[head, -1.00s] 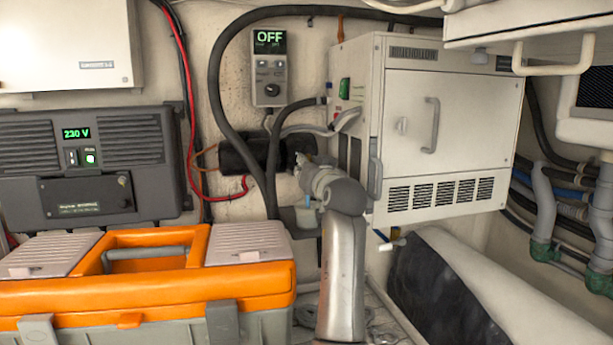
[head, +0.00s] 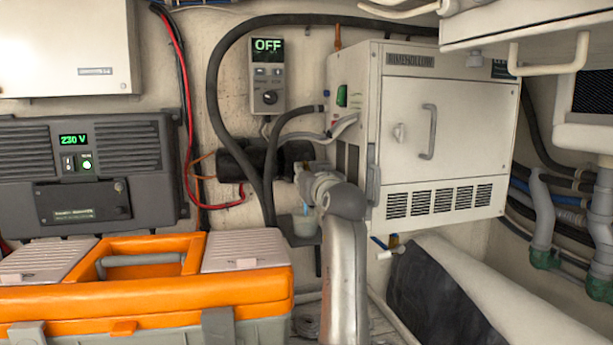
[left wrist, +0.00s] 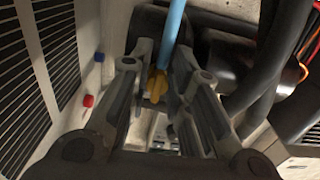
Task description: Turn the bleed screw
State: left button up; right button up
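The bleed screw appears to be the small yellow winged piece (left wrist: 156,84) in the left wrist view, beside a light blue tube (left wrist: 174,30). My left gripper (left wrist: 163,58) has its fingers apart, one on each side of the yellow piece; I see no clear grip on it. In the head view my left gripper (head: 301,172) reaches in front of the dark cylinder (head: 240,160), left of the white heater cabinet (head: 445,135). It hides the screw there. A small cup (head: 304,226) stands below it, with light blue tubing above. My right gripper is not in view.
A control panel (head: 267,75) on the wall reads OFF. Dark hoses (head: 214,95) loop around the work spot. An orange toolbox (head: 150,285) fills the lower left.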

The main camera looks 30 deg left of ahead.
pick_arm(q)
jog(key=shift+o, duration=1)
jog(key=shift+f, duration=0.25)
jog(key=shift+d+r, duration=0.1)
jog(key=v, duration=0.7)
jog(key=shift+s+d, duration=0.15)
jog(key=shift+s, duration=0.05)
